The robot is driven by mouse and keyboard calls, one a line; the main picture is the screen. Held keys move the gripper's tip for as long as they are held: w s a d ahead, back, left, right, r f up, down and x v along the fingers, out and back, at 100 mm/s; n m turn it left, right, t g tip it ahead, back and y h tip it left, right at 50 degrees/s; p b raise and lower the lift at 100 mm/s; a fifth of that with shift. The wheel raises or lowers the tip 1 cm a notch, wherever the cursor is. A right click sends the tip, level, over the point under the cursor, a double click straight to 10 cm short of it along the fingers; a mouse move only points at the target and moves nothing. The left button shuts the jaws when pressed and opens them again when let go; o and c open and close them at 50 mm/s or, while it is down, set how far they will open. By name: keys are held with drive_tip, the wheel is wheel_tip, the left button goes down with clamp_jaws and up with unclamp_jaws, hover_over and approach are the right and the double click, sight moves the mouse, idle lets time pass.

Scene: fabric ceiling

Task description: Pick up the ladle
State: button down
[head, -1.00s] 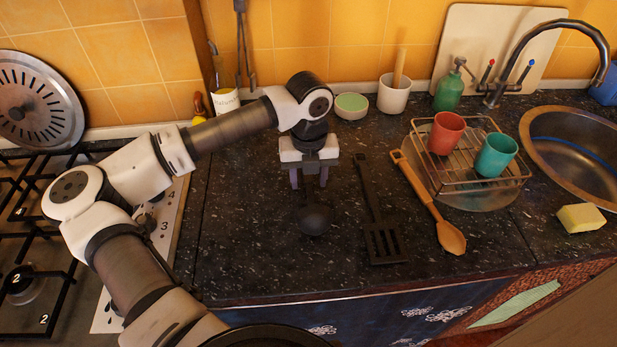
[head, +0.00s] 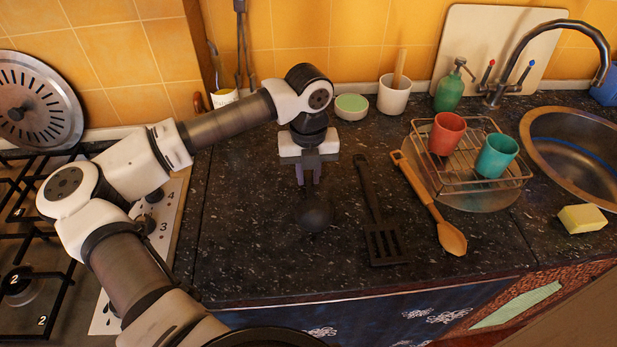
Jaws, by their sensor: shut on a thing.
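The dark ladle (head: 315,216) is at the middle of the black counter, its round bowl pointing toward the front edge. My gripper (head: 308,182) is above the handle end of the ladle, pointing down, with its fingers close together and shut on the ladle. The handle is mostly hidden by the gripper and hard to tell from the dark counter. I cannot tell whether the bowl is clear of the counter.
A black slotted spatula (head: 382,225) and a wooden spoon (head: 432,205) lie just right of the ladle. A wire rack (head: 485,183) holds a red cup (head: 446,133) and a teal cup (head: 496,155). The stove (head: 25,270) is at left. The counter in front is clear.

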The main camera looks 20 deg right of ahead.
sight(308, 177)
wheel_tip(308, 177, up, 19)
drive_tip(key=b, duration=0.3)
drive_tip(key=shift+f+b, duration=0.15)
drive_tip(key=shift+b, duration=0.2)
